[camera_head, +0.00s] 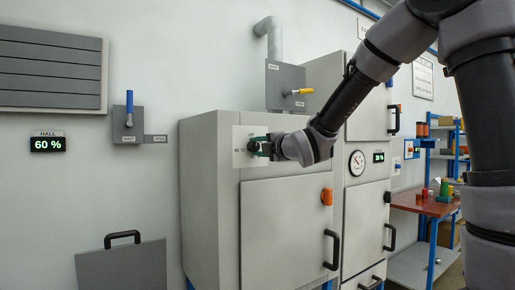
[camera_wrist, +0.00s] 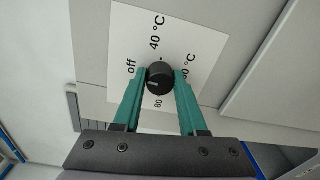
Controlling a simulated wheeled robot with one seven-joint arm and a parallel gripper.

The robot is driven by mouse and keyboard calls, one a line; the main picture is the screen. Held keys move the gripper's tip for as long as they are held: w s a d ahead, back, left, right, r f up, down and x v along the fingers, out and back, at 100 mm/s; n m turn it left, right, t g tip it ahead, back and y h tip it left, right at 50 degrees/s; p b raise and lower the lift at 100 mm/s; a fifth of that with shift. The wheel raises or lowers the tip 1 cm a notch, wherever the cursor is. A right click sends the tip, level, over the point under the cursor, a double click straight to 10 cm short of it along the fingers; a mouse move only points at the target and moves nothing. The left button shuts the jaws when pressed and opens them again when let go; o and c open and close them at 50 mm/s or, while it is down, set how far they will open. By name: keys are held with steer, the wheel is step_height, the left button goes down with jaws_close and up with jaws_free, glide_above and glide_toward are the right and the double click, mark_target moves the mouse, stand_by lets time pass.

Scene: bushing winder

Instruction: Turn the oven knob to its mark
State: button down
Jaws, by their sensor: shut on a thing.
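The oven knob (camera_wrist: 160,77) is round and black with a short light line on its face, toward the lower left in the wrist view. It sits on a white dial plate (camera_wrist: 205,30) printed "off", "40 °C", "80" and another °C label partly hidden by a finger. A small dark dot shows on the plate just above the knob, near "40 °C". My gripper (camera_wrist: 162,74) has its two green fingers shut on the knob, one on each side. In the head view my gripper (camera_head: 262,147) is at the plate, and the knob is mostly hidden.
The grey oven door (camera_head: 285,225) below has an orange piece (camera_head: 327,196) and a black handle (camera_head: 332,250). A box with a yellow lever (camera_head: 300,91) stands above the oven. A blue lever (camera_head: 130,105) and a "60 %" display (camera_head: 48,144) are on the left wall.

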steer(key=shift+f+n, duration=0.1)
steer(key=shift+n, duration=0.2)
steer(key=shift+c, duration=2.3)
jaws_free()
steer(key=shift+s, duration=0.1)
steer(key=v, duration=1)
steer(key=shift+s+d, duration=0.25)
